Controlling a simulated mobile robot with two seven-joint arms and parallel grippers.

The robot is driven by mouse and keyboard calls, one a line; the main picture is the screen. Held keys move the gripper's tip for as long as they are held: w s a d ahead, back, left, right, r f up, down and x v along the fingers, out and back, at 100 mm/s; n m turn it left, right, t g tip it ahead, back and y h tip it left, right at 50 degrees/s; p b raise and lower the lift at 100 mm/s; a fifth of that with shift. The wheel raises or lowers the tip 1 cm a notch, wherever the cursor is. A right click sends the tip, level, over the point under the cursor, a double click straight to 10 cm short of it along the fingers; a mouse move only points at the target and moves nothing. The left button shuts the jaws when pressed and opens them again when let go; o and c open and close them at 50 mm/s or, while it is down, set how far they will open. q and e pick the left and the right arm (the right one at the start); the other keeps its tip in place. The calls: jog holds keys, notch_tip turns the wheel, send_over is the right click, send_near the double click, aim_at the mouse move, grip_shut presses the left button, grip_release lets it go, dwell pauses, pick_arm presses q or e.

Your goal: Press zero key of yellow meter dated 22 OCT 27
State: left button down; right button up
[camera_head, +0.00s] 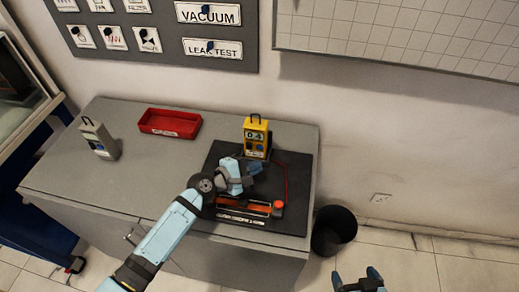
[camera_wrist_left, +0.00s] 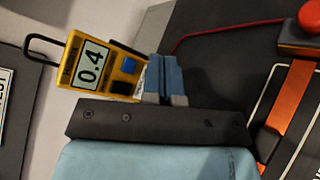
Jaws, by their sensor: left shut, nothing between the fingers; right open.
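The yellow meter (camera_head: 264,126) stands upright at the back of a dark mat on the bench. In the left wrist view the yellow meter (camera_wrist_left: 75,82) shows a display reading 0.4, a blue key (camera_wrist_left: 130,66) and a black key (camera_wrist_left: 121,88). No date is readable on it. My left gripper (camera_head: 257,168) is shut and empty, just in front of the meter's lower face. In the left wrist view its fingers (camera_wrist_left: 165,78) are beside the keys; I cannot tell whether they touch. My right gripper (camera_head: 361,280) is open and empty, low in the head view, away from the bench.
A grey meter (camera_head: 98,139) stands at the bench's left. A red tray (camera_head: 169,123) lies at the back. On the dark mat (camera_head: 295,190) are a red cable and an orange fixture with a red knob (camera_head: 278,205). A black bin (camera_head: 334,229) stands right of the bench.

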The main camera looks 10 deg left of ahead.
pick_arm(q)
jog(key=shift+w, duration=1.7)
jog(key=shift+w, duration=0.15)
dwell(0.7)
jog(key=shift+w, duration=0.3)
jog(key=shift+w+b, duration=0.3)
jog(key=shift+w, duration=0.25)
dwell(0.7)
jog(key=shift+s, duration=0.15)
jog(key=shift+s+p, duration=0.4)
jog(key=shift+s, duration=0.5)
jog(key=shift+s+r+p, duration=0.1)
jog(key=shift+s+p, duration=0.6)
jog(key=shift+s, duration=1.8)
